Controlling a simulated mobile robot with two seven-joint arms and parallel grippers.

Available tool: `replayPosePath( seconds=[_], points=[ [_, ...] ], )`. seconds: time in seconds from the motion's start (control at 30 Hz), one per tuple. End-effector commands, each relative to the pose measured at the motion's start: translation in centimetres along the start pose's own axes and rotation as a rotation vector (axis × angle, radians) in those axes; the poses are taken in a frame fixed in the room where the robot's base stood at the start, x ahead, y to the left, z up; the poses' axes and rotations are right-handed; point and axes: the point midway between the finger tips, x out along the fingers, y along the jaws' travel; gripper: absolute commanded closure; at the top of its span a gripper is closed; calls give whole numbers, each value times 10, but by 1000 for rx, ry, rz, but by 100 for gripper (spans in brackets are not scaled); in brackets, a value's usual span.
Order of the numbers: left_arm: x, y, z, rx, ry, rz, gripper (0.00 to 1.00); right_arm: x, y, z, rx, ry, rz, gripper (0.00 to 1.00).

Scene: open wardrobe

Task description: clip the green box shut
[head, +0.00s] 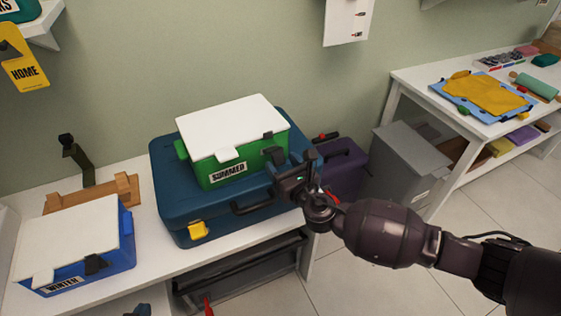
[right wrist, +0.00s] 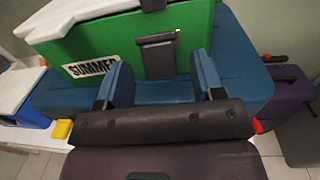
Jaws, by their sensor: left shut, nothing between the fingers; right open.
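The green box (head: 215,175), labelled SUMMER, stands on the dark blue suitcase with its white lid (head: 233,125) lying on top. In the right wrist view, the green box (right wrist: 190,30) has a dark clip (right wrist: 158,55) on its front, hanging flat below the lid edge. A dark catch (right wrist: 152,4) sits above it on the lid. My right gripper (head: 290,166) is open at the box's front right. In the wrist view its blue fingertips (right wrist: 162,82) are on either side of and just below the clip, with nothing between them. My left gripper (head: 140,311) barely shows at the bottom edge, shut and empty.
The blue suitcase (head: 170,190), with a yellow latch and dark handle, lies on the white bench. A blue WINTER box (head: 127,245) and wooden rack (head: 95,197) are at left. A purple case (head: 345,170) and grey bin (head: 405,160) stand to the right.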

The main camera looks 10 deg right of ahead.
Motion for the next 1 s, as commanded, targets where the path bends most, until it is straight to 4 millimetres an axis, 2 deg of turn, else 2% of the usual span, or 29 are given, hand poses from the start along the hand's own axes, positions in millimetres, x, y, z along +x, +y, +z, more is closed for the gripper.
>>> replayPosePath(
  seconds=[0.17, 0.47, 0.57, 0.77, 1.0],
  points=[
    [0, 0, 1, 0, -1, 0, 100, 12, 0, 0, 1, 0, 0, 38],
    [0, 0, 1, -1, -1, 0, 100, 13, 0, 0, 1, 0, 0, 38],
    [0, 0, 1, -1, -1, 0, 100, 13, 0, 0, 1, 0, 0, 51],
    [0, 0, 1, -1, -1, 0, 100, 13, 0, 0, 1, 0, 0, 81],
    [-2, 0, -4, -1, 2, 0, 100, 13, 0, 2, 0, 9, -1, 82]
  ],
)
